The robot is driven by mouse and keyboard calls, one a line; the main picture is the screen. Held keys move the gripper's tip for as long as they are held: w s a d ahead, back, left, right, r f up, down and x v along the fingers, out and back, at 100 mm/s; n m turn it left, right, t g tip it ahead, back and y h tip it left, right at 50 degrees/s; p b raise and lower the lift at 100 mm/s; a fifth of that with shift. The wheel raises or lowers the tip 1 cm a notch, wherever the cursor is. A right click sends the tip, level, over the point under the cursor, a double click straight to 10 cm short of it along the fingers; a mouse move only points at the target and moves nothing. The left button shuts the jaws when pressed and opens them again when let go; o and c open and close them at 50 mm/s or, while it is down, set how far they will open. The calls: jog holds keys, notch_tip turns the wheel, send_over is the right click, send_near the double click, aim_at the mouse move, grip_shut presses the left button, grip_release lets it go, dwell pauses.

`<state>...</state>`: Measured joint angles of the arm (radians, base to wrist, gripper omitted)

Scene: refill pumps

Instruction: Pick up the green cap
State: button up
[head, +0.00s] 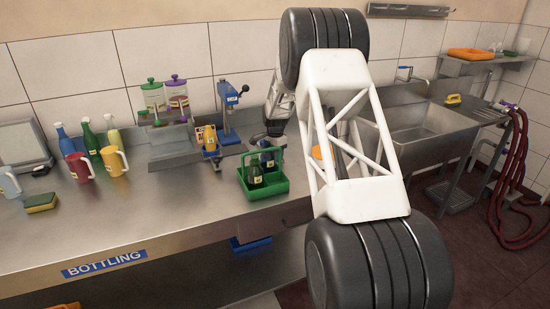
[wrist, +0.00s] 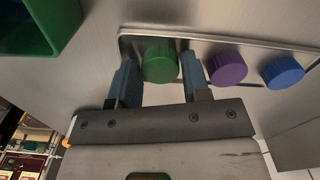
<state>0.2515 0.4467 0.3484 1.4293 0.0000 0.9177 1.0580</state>
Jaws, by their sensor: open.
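The green cap (wrist: 160,62) is a short ridged cylinder. It shows in the wrist view on a shallow metal tray (wrist: 215,42), at the left end of a row. My gripper (wrist: 159,72) is open, with one blue-grey finger on each side of the green cap. The fingers look close to its sides; I cannot tell whether either touches. A purple cap (wrist: 228,66) and a blue cap (wrist: 282,72) sit to the right of it. In the head view I cannot make out the caps, and my arm blocks part of the bench.
A green bottle carrier (head: 262,186) stands on the bench; a green corner (wrist: 38,25) shows upper left in the wrist view. Bottles, jugs and a blue press (head: 229,110) stand further left. A sink (head: 425,135) is at right.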

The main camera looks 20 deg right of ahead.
jog(key=shift+c, duration=0.2)
dwell(0.4)
jog(key=c, duration=0.3)
jog(key=shift+r, duration=0.1)
notch_tip(320, 180, up, 10)
jog(key=shift+f, duration=0.15)
dwell(0.6)
jog(key=shift+a, duration=0.1)
dwell(0.4)
